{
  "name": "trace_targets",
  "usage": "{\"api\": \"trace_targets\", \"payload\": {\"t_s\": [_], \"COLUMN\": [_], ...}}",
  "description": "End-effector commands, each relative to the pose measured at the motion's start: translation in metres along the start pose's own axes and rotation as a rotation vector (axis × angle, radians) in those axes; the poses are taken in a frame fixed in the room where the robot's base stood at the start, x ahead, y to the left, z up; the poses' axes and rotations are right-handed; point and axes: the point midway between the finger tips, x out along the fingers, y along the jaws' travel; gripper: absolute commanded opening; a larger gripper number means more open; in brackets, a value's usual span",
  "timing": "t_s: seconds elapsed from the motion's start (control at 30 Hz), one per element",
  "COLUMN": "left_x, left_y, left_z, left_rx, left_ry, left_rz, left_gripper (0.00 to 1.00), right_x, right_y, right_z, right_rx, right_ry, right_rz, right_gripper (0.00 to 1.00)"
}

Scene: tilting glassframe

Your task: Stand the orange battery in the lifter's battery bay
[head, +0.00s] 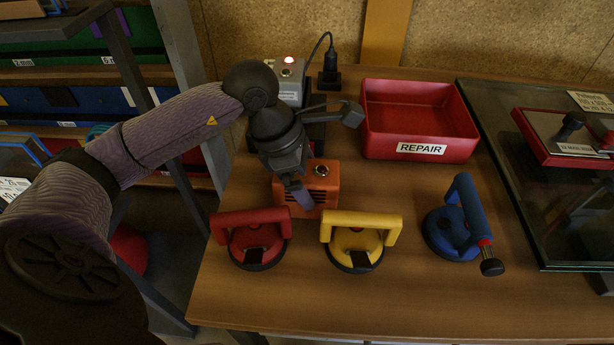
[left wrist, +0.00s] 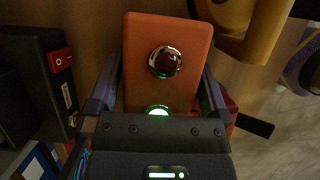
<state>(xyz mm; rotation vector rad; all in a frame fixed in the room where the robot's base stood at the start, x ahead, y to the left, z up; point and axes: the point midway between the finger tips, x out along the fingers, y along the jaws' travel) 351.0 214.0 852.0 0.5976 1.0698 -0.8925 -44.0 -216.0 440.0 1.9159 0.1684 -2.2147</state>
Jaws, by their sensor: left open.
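An orange box (head: 330,189) stands on the table, with slots in its front and a chrome-ringed round part on top. It is the only orange object I see; no marking confirms it as the battery. In the left wrist view the orange box (left wrist: 140,72) shows a dark red dome and a green light. My left gripper (head: 303,190) is over it, open, one finger on each side; contact cannot be told. A red lifter (head: 236,236), a yellow lifter (head: 345,238) and a blue lifter (head: 446,232) stand nearby. Dark patches show on the red and yellow ones; I cannot tell which is a battery bay.
A red REPAIR bin (head: 420,115) stands behind. A grey box (head: 290,72) with a lit red lamp and a black plug (head: 329,78) are at the back left. A glass panel (head: 545,215) with a red-framed piece lies right. The front table strip is clear.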

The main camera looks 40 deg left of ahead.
Motion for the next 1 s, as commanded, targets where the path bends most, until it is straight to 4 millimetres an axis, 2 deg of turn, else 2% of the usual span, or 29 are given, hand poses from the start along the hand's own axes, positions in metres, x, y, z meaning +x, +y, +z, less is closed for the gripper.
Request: {"api": "trace_targets", "payload": {"t_s": [0.2, 0.67, 0.7, 1.0], "left_x": [-0.0001, 0.0000, 0.0000, -0.0012], "left_y": [0.0000, 0.0000, 0.0000, 0.0003], "left_z": [0.0000, 0.0000, 0.0000, 0.0007], "left_rx": [0.000, 0.000, 0.000, 0.000], "left_ry": [0.000, 0.000, 0.000, -0.002], "left_rz": [0.000, 0.000, 0.000, 0.002], "left_gripper": [1.00, 0.03, 0.00, 0.00], "right_x": [0.0000, 0.0000, 0.0000, -0.0008], "right_y": [-0.0001, -0.0002, -0.0001, -0.0001], "right_z": [0.0000, 0.0004, 0.0004, 0.0006], "right_rx": [0.000, 0.000, 0.000, 0.000], "right_ry": [0.000, -0.001, -0.001, -0.001], "right_rz": [0.000, 0.000, 0.000, 0.000], "right_gripper": [1.00, 1.00, 1.00, 1.00]}}
